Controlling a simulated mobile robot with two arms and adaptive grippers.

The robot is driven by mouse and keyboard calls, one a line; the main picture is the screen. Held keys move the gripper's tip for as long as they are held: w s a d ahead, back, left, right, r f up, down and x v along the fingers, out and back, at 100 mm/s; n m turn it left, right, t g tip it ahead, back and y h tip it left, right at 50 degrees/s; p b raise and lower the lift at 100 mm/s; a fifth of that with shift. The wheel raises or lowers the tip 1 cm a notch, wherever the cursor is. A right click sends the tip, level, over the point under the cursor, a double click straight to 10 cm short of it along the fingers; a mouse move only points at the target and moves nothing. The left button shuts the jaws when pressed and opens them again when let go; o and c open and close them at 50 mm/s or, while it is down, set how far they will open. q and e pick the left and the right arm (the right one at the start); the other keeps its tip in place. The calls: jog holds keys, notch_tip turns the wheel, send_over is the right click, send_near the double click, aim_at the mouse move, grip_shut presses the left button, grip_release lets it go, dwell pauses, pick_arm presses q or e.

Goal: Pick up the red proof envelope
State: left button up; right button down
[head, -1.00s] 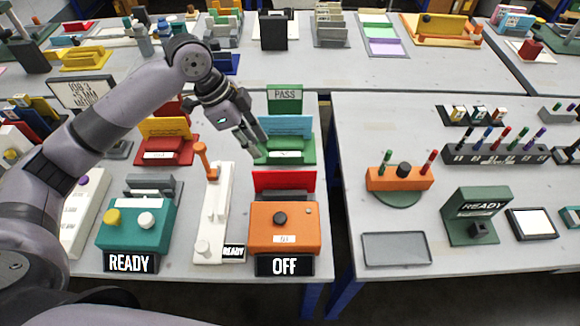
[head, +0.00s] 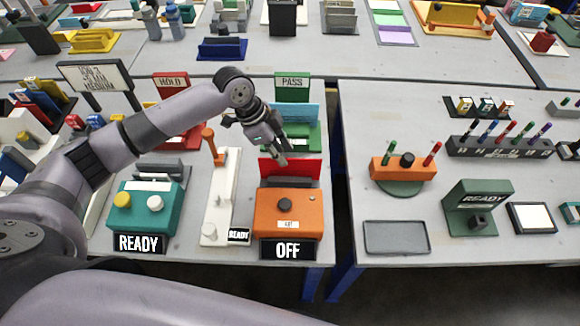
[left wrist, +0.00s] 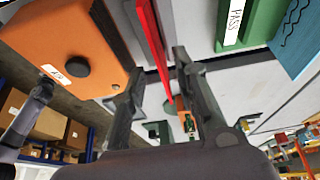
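The red proof envelope (head: 306,172) stands upright as a flat red panel just behind the orange box (head: 287,214) with the OFF sign. My left gripper (head: 282,159) points down at the envelope's top edge. In the left wrist view, the envelope (left wrist: 149,38) shows nearly edge-on, running between the two spread fingers of the left gripper (left wrist: 157,66). The fingers are apart, and I see no clear contact with the envelope. The fingers hide part of it in the head view. My right gripper is not in view.
A green PASS stand (head: 293,86) with a light-blue card (head: 300,112) is close behind the envelope. A white stand with an orange lever (head: 209,140) and a teal READY box (head: 146,206) are to the left. A gap separates the right table.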

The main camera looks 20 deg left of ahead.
aim_at(288, 159)
pick_arm(q)
jog(key=x, duration=0.2)
jog(key=p+x, duration=0.1)
jog(key=shift+d+f, duration=0.2)
jog(key=shift+d, duration=0.25)
jog(key=shift+w+d+f, duration=0.15)
jog(key=shift+d+f, duration=0.05)
jog(key=shift+f, duration=0.35)
jog(key=shift+c, duration=0.6)
grip_shut()
